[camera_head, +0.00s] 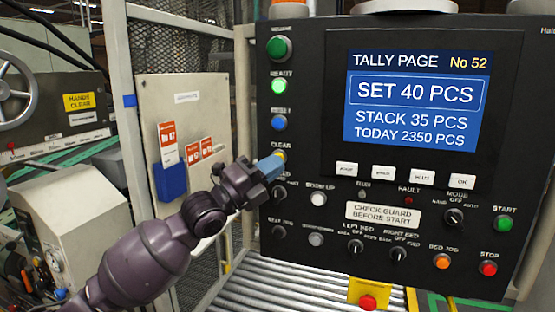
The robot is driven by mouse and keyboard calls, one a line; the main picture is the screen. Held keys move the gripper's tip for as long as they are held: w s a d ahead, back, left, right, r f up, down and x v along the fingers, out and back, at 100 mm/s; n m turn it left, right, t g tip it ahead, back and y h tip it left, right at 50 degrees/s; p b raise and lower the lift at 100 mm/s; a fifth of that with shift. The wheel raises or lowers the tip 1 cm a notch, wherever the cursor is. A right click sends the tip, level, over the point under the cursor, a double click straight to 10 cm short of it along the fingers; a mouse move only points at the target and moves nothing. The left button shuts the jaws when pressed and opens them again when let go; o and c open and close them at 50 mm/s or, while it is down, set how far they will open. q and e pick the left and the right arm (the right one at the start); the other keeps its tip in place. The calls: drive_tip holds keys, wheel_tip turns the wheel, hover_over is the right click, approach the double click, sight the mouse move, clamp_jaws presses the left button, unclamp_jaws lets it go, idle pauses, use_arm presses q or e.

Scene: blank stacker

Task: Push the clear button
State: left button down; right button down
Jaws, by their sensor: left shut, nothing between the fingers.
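The clear button (281,155) is a small yellow button under the CLEAR label on the left side of the dark control panel (325,250). Only its upper edge shows; my gripper hides the rest. My left gripper (271,166) is shut and empty, with its blue-grey fingers pointing at the panel. Its tips are at the clear button or just in front of it; I cannot tell whether they touch. My right gripper is not in view.
A green button (278,47), a lit green lamp (279,86) and a blue button (279,123) stand above the clear button. The screen (413,130) reads SET 40 PCS, STACK 35 PCS. Knobs and buttons fill the lower panel. A metal roller bed (270,290) lies below.

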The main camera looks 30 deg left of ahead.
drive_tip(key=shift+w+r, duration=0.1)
use_arm(q)
drive_tip(key=shift+w, duration=0.15)
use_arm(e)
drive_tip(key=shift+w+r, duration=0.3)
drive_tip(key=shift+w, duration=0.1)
use_arm(q)
drive_tip(key=shift+w, duration=0.1)
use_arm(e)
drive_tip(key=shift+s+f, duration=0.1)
use_arm(q)
drive_tip(key=shift+w+a, duration=0.1)
drive_tip(key=shift+w, duration=0.05)
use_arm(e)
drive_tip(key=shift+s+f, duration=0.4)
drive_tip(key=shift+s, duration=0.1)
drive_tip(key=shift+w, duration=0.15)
use_arm(q)
drive_tip(key=shift+s+d+p, duration=0.2)
drive_tip(key=shift+s+p, duration=0.1)
drive_tip(key=shift+s, duration=0.5)
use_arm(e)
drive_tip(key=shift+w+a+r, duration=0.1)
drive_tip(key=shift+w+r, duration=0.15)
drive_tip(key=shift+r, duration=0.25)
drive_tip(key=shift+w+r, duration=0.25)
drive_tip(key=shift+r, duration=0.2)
